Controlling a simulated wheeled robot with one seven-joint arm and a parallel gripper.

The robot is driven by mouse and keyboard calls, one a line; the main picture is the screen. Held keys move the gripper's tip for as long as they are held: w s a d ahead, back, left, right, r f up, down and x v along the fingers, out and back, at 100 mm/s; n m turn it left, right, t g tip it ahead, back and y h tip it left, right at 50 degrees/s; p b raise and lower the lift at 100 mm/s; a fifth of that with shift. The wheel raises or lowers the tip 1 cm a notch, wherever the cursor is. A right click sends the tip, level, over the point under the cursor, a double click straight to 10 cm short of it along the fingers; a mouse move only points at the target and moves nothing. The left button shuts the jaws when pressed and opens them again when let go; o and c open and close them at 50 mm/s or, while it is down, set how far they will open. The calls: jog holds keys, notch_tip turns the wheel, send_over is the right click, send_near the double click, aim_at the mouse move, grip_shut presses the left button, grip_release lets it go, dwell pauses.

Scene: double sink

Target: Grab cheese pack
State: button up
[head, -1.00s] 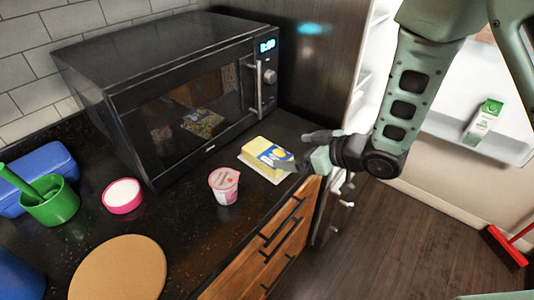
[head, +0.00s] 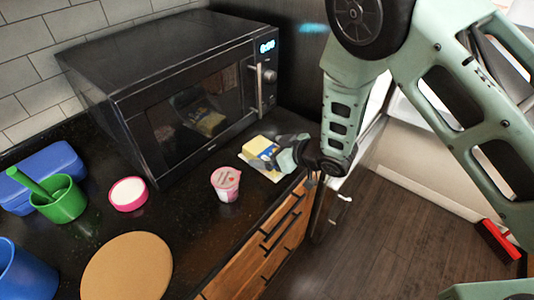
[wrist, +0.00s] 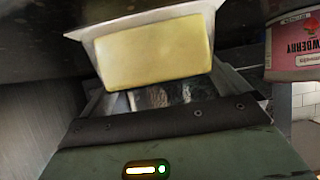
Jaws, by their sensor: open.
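In the wrist view the cheese pack (wrist: 153,52) fills the upper middle, directly ahead of my gripper (wrist: 160,95). The gripper is open. The fingertips are mostly hidden behind the pack in the wrist view, and I cannot tell whether they touch it.
A pink-and-white strawberry cup (head: 226,184) stands close to the pack, and also shows in the wrist view (wrist: 293,46). The black microwave (head: 185,90) is behind. A pink bowl (head: 128,193), green pot (head: 62,202) and round board (head: 127,267) are left. The counter edge drops off right.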

jog(key=c, duration=1.3)
